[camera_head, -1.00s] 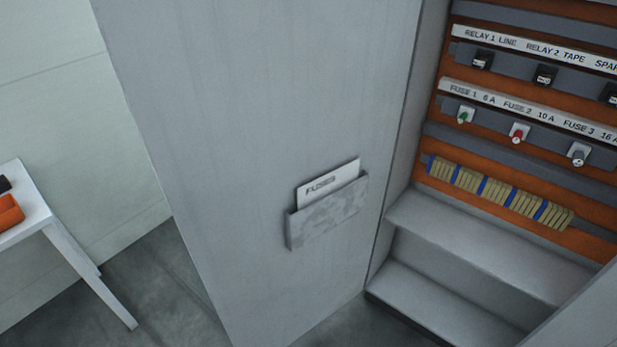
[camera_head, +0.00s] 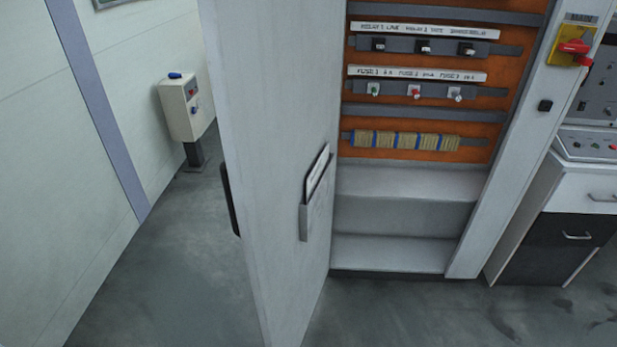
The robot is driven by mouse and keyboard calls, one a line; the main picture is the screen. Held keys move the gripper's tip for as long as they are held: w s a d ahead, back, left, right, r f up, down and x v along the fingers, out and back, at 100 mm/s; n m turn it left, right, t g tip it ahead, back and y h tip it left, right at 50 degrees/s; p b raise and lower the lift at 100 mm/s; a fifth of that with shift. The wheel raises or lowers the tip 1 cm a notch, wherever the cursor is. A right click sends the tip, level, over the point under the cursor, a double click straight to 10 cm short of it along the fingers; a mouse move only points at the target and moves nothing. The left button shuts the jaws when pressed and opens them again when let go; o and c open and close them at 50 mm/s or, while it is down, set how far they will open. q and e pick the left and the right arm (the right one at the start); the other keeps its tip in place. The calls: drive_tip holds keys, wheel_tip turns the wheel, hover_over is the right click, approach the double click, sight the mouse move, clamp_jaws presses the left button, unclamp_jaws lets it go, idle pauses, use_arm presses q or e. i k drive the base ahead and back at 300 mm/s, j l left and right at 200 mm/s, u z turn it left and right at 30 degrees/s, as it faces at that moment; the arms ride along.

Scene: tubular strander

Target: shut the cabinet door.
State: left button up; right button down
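The grey cabinet door (camera_head: 275,130) stands wide open, swung out toward me on the left side of the cabinet (camera_head: 400,190). I see its inner face at a steep angle, with a document pocket (camera_head: 318,205) holding a white card. A dark handle (camera_head: 231,200) shows at the door's near left edge. The open cabinet interior shows an orange back panel (camera_head: 416,110) with relays, fuses and terminal blocks, and a grey step at the bottom. Neither of my grippers is in view.
A red and yellow main switch (camera_head: 573,48) sits on the cabinet's right frame. A drawer unit with a control desk (camera_head: 575,210) stands at the right. A pedestal control box (camera_head: 187,108) stands by the left wall. The floor (camera_head: 170,270) left of the door is clear.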

sight(275, 67)
drive_tip(key=i+j+z, duration=0.3)
drive_tip(key=j, duration=0.3)
drive_tip(key=j+z, duration=0.35)
drive_tip(key=j, duration=0.2)
drive_tip(key=j+z, duration=0.3)
drive_tip(key=j, duration=0.35)
drive_tip(key=i, duration=0.05)
